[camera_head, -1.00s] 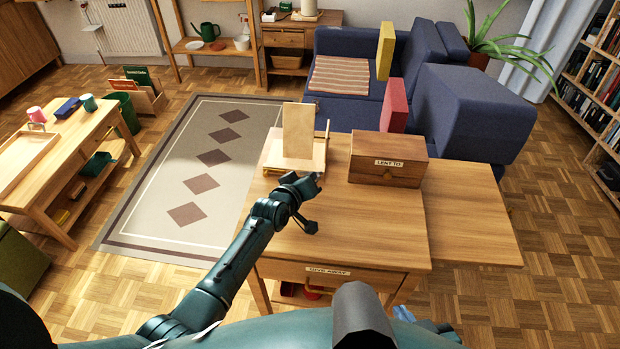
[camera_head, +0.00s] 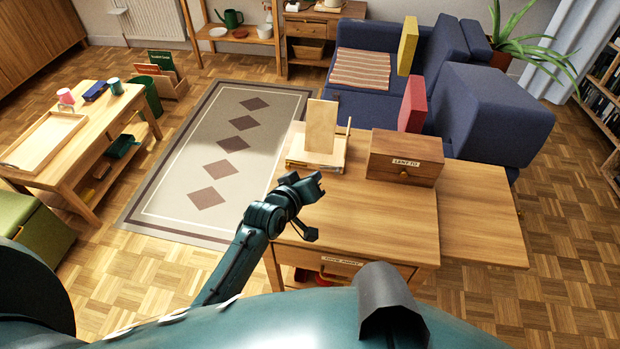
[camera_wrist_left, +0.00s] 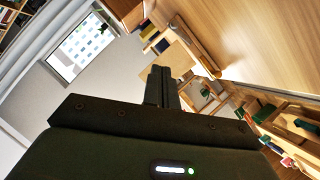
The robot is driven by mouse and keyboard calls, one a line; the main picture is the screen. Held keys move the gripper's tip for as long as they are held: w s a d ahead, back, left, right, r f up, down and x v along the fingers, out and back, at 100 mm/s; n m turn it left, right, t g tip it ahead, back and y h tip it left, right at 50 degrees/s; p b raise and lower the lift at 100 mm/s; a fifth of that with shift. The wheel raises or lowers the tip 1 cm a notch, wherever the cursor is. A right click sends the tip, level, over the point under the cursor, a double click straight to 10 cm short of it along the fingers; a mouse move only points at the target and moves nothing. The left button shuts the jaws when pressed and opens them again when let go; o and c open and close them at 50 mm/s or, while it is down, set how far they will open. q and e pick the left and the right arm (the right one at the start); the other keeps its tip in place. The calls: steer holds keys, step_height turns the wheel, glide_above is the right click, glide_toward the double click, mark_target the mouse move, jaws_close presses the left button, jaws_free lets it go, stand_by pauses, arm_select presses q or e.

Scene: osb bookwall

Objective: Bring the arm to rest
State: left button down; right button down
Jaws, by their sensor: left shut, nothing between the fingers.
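My left gripper (camera_head: 314,186) is dark and stands at the end of my left arm, above the near left part of the wooden desk. In the left wrist view its two fingers (camera_wrist_left: 160,86) lie together, shut, with nothing held. It is apart from the upright wooden board (camera_head: 321,126) and from the drawer box (camera_head: 405,157). My right gripper is not in view.
The desk top (camera_head: 390,220) is bare in front of the box, with a leaf at the right. The board stands on a low stack at the desk's back left. A rug (camera_head: 172,195) and low table (camera_head: 105,118) lie left. A blue sofa (camera_head: 365,112) stands behind.

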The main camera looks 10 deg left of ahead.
arm_select(q)
steer(key=shift+s+a+r, duration=0.1)
steer(key=shift+s+r, duration=0.2)
steer(key=shift+s, duration=0.25)
steer(key=shift+f, duration=0.1)
